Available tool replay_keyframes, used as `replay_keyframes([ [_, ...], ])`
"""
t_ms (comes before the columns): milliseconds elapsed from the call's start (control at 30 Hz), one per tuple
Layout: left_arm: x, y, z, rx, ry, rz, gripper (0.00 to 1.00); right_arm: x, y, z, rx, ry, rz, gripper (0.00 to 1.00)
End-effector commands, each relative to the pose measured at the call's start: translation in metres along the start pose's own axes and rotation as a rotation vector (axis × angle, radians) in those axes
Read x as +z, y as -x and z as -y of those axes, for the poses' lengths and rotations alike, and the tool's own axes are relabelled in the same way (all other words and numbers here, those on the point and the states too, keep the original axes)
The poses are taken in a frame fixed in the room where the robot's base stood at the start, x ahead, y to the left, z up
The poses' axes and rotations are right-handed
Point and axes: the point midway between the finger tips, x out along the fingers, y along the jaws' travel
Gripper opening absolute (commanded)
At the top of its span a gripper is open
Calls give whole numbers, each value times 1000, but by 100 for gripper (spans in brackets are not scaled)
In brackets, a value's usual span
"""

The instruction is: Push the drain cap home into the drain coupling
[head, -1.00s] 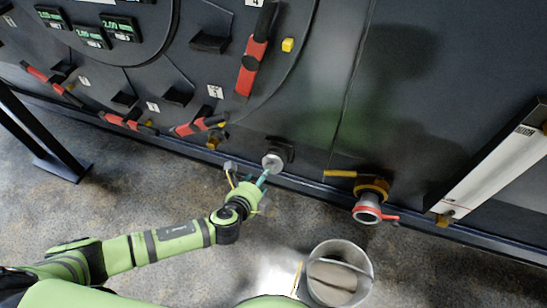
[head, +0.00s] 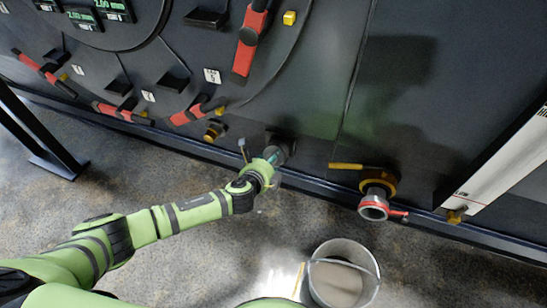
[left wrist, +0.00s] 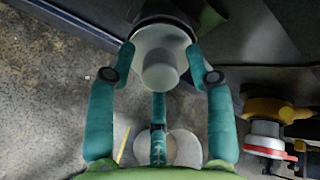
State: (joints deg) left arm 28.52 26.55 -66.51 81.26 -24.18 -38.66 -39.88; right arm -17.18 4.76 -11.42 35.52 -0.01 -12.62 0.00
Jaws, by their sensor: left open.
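The grey round cap with a stub knob (left wrist: 160,65) sits at a dark fitting low on the dark panel. It also shows in the head view (head: 283,154), partly hidden by my left gripper (head: 272,157). In the left wrist view my left gripper (left wrist: 160,68) is open, with teal fingers at both sides of the cap and one below; contact is unclear. A metal coupling (head: 373,208) with a red lever and a yellow-handled valve is on the panel to the right, apart from the gripper. It also shows in the left wrist view (left wrist: 266,143). My right gripper is out of view.
A metal bucket (head: 316,286) stands on the floor below the coupling. Red-handled levers (head: 190,113) and a small yellow fitting (head: 214,130) are on the panel to the left. A white slanted box (head: 500,155) is at far right. Open floor lies in front.

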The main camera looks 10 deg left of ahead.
Motion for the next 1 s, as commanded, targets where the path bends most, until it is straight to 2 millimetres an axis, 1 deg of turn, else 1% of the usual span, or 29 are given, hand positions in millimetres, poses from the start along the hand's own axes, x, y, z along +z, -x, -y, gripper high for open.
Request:
replay_keyframes([
  [167,0,0,0,0,0,0,53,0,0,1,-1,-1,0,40],
  [200,0,0,0,0,0,0,37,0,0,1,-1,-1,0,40],
  [300,0,0,0,0,0,0,1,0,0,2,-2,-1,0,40],
  [567,1,1,1,-2,0,1,0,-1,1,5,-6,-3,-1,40],
  [1000,1,6,2,-2,0,1,0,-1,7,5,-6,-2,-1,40],
])
